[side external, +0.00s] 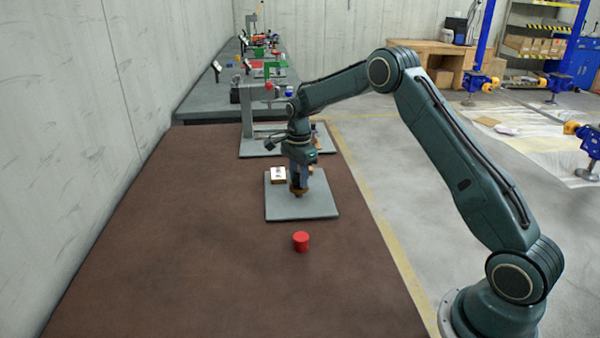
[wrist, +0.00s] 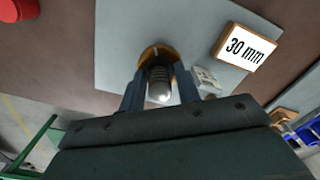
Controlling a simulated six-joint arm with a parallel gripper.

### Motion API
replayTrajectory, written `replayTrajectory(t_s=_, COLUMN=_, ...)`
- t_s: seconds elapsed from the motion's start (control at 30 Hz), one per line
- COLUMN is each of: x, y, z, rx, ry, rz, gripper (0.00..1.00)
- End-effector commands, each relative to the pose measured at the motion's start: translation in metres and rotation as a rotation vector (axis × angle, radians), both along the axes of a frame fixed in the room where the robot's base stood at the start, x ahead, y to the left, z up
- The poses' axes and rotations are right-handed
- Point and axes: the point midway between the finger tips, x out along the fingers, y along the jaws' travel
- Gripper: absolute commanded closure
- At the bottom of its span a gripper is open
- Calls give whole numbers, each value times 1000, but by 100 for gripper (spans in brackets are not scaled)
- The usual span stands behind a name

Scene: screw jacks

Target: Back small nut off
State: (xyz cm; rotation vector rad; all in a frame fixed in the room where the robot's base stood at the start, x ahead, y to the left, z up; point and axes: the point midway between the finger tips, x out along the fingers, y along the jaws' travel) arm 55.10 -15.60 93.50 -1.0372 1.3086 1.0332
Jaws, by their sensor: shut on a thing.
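The lower part of the screw is hidden.
A block labelled "30 mm" (wrist: 245,46) stands on the plate; it also shows in the side view (side external: 278,174). A red cylinder (side external: 301,241) stands on the brown table in front. Another grey plate with a frame (side external: 247,133) stands behind. The table's left side is clear.

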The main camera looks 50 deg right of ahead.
Motion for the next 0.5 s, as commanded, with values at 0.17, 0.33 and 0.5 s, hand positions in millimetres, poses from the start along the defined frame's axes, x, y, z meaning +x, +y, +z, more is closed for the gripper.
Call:
replayTrajectory(t_s=0.17, x=0, y=0, z=0, rx=0, ry=1, rz=20, gripper=90)
replayTrajectory(t_s=0.33, x=0, y=0, z=1, rx=0, ry=2, rz=76, gripper=90)
replayTrajectory(t_s=0.5, x=0, y=0, z=1, rx=0, ry=3, rz=174, gripper=90)
